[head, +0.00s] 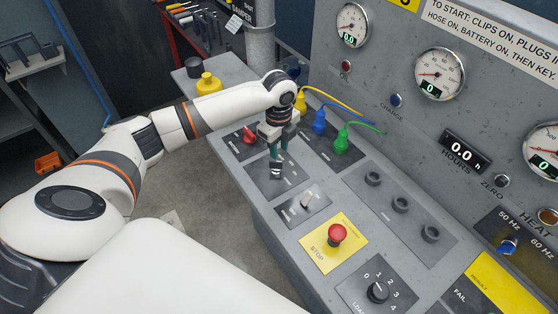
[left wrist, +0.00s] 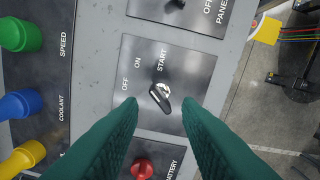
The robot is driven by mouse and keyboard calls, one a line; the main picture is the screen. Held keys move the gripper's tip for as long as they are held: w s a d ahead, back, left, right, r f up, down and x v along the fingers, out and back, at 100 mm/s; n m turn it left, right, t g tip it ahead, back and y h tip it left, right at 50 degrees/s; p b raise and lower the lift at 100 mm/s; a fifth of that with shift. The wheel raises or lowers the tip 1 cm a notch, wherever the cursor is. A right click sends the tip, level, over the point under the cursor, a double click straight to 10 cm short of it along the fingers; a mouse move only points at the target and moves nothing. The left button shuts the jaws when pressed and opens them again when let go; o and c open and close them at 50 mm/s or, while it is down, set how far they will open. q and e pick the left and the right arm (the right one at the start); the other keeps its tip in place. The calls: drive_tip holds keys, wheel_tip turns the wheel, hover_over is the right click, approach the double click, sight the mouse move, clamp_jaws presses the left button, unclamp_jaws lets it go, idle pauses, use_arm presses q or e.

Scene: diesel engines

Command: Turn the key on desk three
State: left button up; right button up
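The key (left wrist: 160,98) is dark with a silver-coloured lock around it, on a dark plate (left wrist: 195,75) marked OFF, ON and START. It sits slanted in the left wrist view; I cannot tell surely which mark it is at. In the head view the key (head: 276,171) shows just below the fingertips. My left gripper (head: 279,153) points down over this plate on the sloping grey desk. Its green fingers, also in the left wrist view (left wrist: 158,108), are apart, one on each side of the key, with nothing visibly held. My right gripper is not in view.
A red battery knob (head: 249,136) is close to the gripper. Yellow, blue and green plugs (head: 341,141) with cables stand behind it. A panel switch (head: 306,201) and a red stop button (head: 337,233) are nearer. The upright gauge panel (head: 400,100) rises behind the desk.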

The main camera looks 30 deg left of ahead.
use_arm(q)
drive_tip(key=shift+r+b, duration=0.45)
drive_tip(key=shift+r, duration=1.85)
drive_tip(key=shift+d, duration=0.1)
